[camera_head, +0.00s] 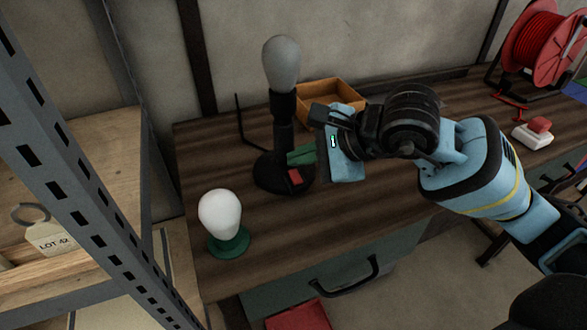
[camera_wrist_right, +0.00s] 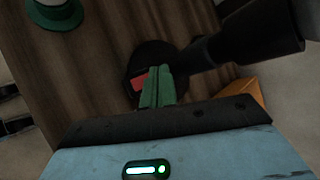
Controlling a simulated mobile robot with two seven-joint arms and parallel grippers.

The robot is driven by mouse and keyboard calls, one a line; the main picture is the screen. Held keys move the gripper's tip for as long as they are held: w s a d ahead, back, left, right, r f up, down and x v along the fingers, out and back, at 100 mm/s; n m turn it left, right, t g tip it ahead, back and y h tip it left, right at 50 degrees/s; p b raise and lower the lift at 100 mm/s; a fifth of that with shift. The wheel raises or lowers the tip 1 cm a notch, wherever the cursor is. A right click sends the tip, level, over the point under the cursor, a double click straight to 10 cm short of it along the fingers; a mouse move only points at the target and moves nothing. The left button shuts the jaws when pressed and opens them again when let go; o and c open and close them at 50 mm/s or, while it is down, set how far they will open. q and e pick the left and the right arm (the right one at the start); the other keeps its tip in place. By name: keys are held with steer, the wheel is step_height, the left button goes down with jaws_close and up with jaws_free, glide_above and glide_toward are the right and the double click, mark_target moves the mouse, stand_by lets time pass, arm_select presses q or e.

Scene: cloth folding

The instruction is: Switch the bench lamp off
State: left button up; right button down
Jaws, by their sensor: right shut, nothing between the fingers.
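The bench lamp stands on the wooden bench, with a round black base (camera_head: 268,172), a black stem (camera_head: 282,120) and a grey bulb (camera_head: 281,62) that looks unlit. A red switch (camera_head: 295,177) sits on its base. My right gripper (camera_head: 292,157), with green fingers, is shut and empty just above the base, close behind the switch. In the right wrist view the fingertips (camera_wrist_right: 160,68) overlap the right side of the red switch (camera_wrist_right: 139,83); I cannot tell whether they touch it. My left gripper is not in view.
A white bulb shape on a green foot (camera_head: 229,243) stands at the bench's front left. An orange tray (camera_head: 333,95) lies behind the lamp. A red cable reel (camera_head: 541,45) and a white box with a red top (camera_head: 533,134) are at right. A metal shelf (camera_head: 75,165) borders the left.

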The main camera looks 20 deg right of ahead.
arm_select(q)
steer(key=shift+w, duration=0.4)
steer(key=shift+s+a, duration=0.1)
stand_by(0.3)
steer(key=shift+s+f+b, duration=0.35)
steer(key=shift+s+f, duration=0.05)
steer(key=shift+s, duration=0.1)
arm_select(e)
steer(key=shift+f, duration=0.4)
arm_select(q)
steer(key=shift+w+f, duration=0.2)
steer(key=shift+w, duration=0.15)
arm_select(e)
steer(key=shift+w+f, duration=0.1)
steer(key=shift+f, duration=0.2)
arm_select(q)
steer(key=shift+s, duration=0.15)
arm_select(e)
steer(key=shift+r, duration=0.75)
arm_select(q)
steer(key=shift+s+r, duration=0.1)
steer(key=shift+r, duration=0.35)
